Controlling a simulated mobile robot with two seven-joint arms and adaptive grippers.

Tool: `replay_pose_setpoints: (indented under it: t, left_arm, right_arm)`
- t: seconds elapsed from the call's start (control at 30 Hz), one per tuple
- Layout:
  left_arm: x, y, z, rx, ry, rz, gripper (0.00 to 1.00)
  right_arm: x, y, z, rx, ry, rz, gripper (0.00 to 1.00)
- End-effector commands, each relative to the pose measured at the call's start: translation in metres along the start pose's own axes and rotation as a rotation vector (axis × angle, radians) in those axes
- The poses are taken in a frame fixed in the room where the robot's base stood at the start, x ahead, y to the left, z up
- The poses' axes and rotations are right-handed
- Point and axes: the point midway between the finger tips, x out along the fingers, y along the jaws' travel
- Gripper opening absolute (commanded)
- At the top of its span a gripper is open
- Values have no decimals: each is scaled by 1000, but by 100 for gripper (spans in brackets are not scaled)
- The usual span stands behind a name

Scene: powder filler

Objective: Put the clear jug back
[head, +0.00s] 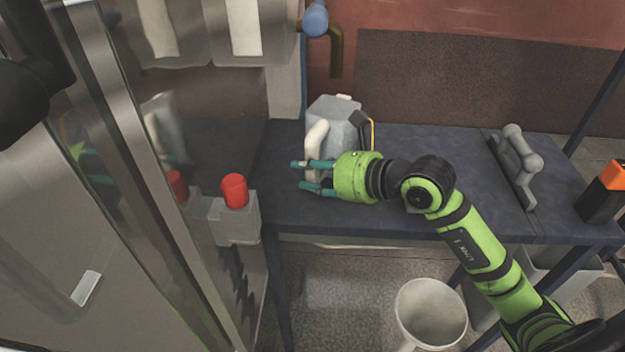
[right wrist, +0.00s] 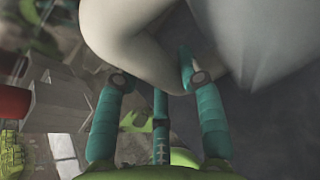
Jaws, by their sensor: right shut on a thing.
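The clear jug (head: 340,118) is a greyish see-through container with a thick pale handle (head: 315,138), at the back left of the dark blue table. My right gripper (head: 300,174) is at the jug's near side, its teal fingers shut on the lower part of the handle. In the right wrist view, the pale handle (right wrist: 135,45) runs down between the fingers (right wrist: 155,80), and the jug's body (right wrist: 240,40) fills the upper right. Whether the jug's base touches the table is hidden. My left gripper is not in view.
The dark blue table (head: 430,216) has free room right of the jug. A grey handled tool (head: 520,160) lies further right, beside an orange and black object (head: 608,188).

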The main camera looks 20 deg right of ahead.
Motion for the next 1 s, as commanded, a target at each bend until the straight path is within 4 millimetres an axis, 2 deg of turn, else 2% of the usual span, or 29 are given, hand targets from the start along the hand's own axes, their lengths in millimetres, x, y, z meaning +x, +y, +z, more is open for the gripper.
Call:
replay_pose_setpoints:
  t: [0.1,0.2,0.6,0.63,0.67,0.7,1.0]
  left_arm:
    - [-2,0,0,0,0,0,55]
    - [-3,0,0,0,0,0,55]
    - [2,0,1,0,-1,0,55]
    - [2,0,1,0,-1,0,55]
    - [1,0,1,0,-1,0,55]
    - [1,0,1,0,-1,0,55]
    - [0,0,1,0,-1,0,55]
  right_arm:
    - [7,0,-18,5,3,0,0]
    - [10,0,-26,2,0,0,0]
    - [12,0,-32,0,-1,-1,0]
    - [13,0,-33,2,1,0,42]
    - [12,0,-32,2,1,0,54]
    - [12,0,-32,2,2,0,62]
    - [12,0,-31,2,2,0,62]
